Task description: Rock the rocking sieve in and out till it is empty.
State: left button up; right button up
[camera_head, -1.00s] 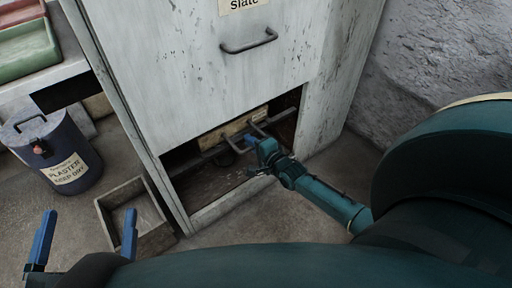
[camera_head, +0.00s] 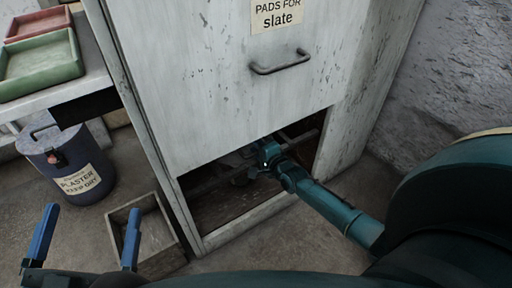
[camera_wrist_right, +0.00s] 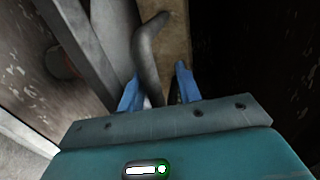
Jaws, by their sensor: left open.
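The rocking sieve is inside the dark low opening of the pale cabinet (camera_head: 225,95). Its tan front board (camera_wrist_right: 178,45) and dark curved handle (camera_wrist_right: 148,48) show in the right wrist view. My right gripper (camera_head: 268,152) reaches into the opening. Its blue fingers (camera_wrist_right: 157,88) are drawn in around the handle. In the head view the sieve is mostly hidden by the cabinet front and my gripper, and I cannot see what it holds. My left gripper (camera_head: 87,232) is open and empty at the lower left, in front of the wooden box.
An open wooden box (camera_head: 172,262) stands on the floor left of the opening. A blue-grey plaster bin (camera_head: 62,168) stands behind it. A bench at the upper left carries a green tray (camera_head: 40,68) and a red tray (camera_head: 38,24). A rough grey wall is at right.

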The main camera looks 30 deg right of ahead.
jog(key=shift+s, duration=0.15)
jog(key=shift+s+r+p, duration=0.1)
jog(key=shift+s+p, duration=0.2)
pick_arm(q)
jog(key=shift+s+a+f+g+y+p, duration=0.15)
jog(key=shift+a+f+g+y+p, duration=0.2)
jog(key=shift+p, duration=0.95)
jog(key=shift+s+a+f+g+y+p, duration=0.15)
jog(key=shift+y+p, duration=0.3)
jog(key=shift+p, duration=0.85)
pick_arm(e)
jog(key=v, duration=1.2)
pick_arm(q)
jog(key=shift+r, duration=0.15)
pick_arm(e)
jog(key=shift+s+d, duration=0.1)
jog(key=shift+s, duration=0.05)
